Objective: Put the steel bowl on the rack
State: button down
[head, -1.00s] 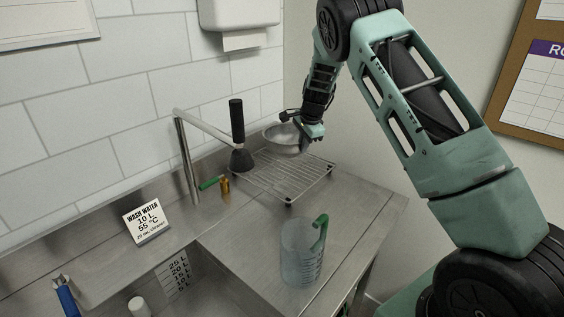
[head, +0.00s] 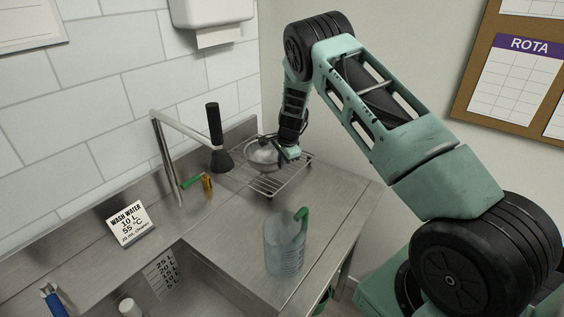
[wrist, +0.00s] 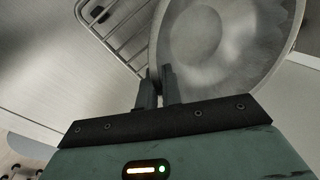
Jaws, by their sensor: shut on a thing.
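The steel bowl (head: 262,155) is at the wire rack (head: 268,187), over its back part, in the head view. My gripper (head: 287,153) is shut on the bowl's rim at the right side. In the wrist view the bowl (wrist: 215,40) fills the upper right, its inside facing the camera, and my gripper's fingers (wrist: 158,88) pinch its near edge. The rack (wrist: 118,30) shows at the upper left there. I cannot tell whether the bowl's base touches the rack's wires.
A clear jug with a green handle (head: 285,245) stands on the counter in front of the rack. A wash water sign (head: 130,222) stands behind the sink. The steel counter (head: 330,205) right of the rack is clear.

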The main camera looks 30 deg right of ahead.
jog(key=c, duration=1.6)
grip_release()
jog(key=shift+o, duration=0.2)
jog(key=b+v, duration=0.3)
jog(key=v, duration=0.9)
jog(key=shift+a, duration=0.1)
